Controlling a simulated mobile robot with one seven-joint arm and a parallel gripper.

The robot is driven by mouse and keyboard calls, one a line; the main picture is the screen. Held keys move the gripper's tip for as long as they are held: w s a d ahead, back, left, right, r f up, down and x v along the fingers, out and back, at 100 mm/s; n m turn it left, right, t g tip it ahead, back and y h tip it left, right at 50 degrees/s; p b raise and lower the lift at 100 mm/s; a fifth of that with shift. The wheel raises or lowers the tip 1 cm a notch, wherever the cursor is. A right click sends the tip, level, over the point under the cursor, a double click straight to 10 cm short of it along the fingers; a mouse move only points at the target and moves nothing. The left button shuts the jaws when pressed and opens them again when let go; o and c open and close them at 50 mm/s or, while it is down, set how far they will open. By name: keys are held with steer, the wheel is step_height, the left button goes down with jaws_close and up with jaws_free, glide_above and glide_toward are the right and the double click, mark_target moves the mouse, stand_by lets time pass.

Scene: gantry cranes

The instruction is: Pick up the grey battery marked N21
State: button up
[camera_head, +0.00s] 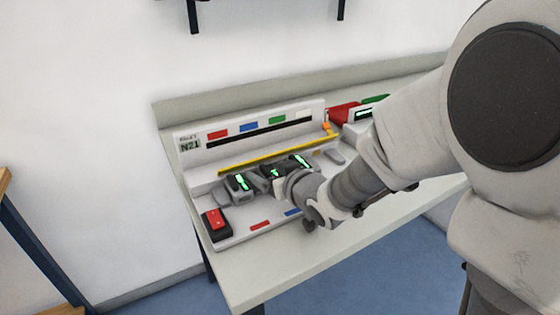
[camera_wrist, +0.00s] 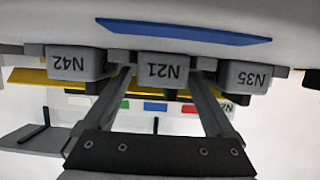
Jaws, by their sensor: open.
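The grey battery marked N21 (camera_wrist: 163,72) shows its labelled end, upside down, in the middle of the wrist view. My gripper (camera_wrist: 161,88) is open, with one finger on each side of this battery. Gaps show between the fingers and the battery, and I cannot tell how far the tips reach along it. In the head view my gripper (camera_head: 284,187) is at the middle of the white rack, and my wrist hides the battery there. A sign reading N21 (camera_head: 190,146) is on the rack's back panel.
Grey batteries N42 (camera_wrist: 75,65) and N35 (camera_wrist: 244,77) flank it closely. The white rack (camera_head: 205,182) has a yellow bar (camera_head: 270,157) and green-lit slots. A red-topped black box (camera_head: 216,223) is front left; red and green items (camera_head: 343,113) are back right. The table's front (camera_head: 270,276) is clear.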

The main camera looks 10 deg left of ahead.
jaws_close()
stand_by(0.4)
steer(key=shift+r, duration=0.1)
steer(key=shift+s+d+r+p, duration=0.25)
steer(key=shift+r+p, duration=0.1)
steer(key=shift+r, duration=0.1)
step_height(320, 180, up, 7)
steer(key=p, duration=0.3)
steer(key=shift+s, duration=0.15)
steer(key=s+d, duration=0.1)
steer(key=s, duration=0.1)
steer(key=s+d+f+b, duration=0.1)
steer(key=s+d, duration=0.3)
steer(key=s, duration=0.1)
steer(key=shift+d+f+b, duration=0.1)
steer(key=shift+f+b, duration=0.2)
steer(key=shift+b, duration=0.05)
steer(key=shift+s+d+b, duration=0.4)
steer(key=shift+s+b, duration=0.15)
steer(key=shift+b, duration=0.65)
steer(key=s+d+b, duration=0.5)
steer(key=s+b, duration=0.1)
steer(key=s, duration=0.1)
steer(key=shift+d+r, duration=0.3)
steer(key=shift+r, duration=0.1)
